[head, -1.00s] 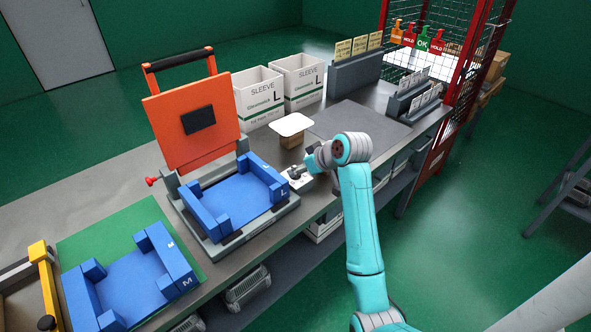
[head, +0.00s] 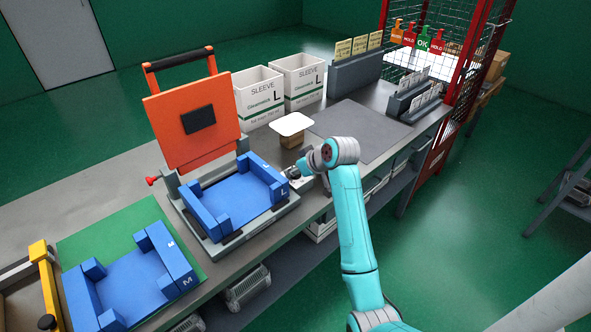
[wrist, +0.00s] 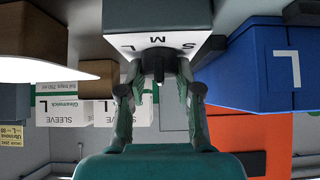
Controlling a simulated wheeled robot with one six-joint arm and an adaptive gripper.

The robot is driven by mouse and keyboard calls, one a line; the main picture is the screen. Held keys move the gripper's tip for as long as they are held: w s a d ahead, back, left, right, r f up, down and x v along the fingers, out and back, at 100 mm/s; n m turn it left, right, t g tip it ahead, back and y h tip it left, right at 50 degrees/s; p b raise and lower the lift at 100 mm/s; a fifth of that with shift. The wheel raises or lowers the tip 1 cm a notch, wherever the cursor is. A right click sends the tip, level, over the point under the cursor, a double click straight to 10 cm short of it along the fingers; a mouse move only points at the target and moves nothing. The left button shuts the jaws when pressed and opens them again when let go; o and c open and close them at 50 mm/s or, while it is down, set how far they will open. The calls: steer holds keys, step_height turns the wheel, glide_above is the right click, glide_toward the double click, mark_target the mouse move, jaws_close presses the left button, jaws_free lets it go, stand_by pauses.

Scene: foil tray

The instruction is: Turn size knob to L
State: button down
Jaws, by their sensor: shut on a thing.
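My gripper (wrist: 157,82) is shut on the knob, one finger on each side. Which letter the knob points to I cannot tell.
The press holds a blue nest marked L (head: 240,196) under a raised orange lid (head: 190,140). Another blue nest, marked M (head: 135,280), lies on a green mat. A white card on a brown block (head: 292,124) and two SLEEVE L boxes (head: 258,100) stand behind.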

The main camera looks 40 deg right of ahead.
steer(key=shift+n+y, duration=0.3)
steer(key=shift+n, duration=0.1)
steer(key=shift+d+n+y, duration=0.1)
steer(key=shift+n+y, duration=0.6)
steer(key=shift+n, duration=0.3)
steer(key=n+g+y, duration=0.1)
steer(key=n+y, duration=0.1)
steer(key=n, duration=0.1)
steer(key=shift+n+g+y, duration=0.3)
steer(key=n+g+y, duration=0.1)
steer(key=n, duration=0.1)
steer(key=n+g+y, duration=0.1)
steer(key=n+g, duration=0.1)
steer(key=n, duration=0.1)
steer(key=shift+y, duration=0.4)
steer(key=shift+n, duration=0.3)
steer(key=c, duration=0.8)
jaws_free()
steer(key=shift+o, duration=0.2)
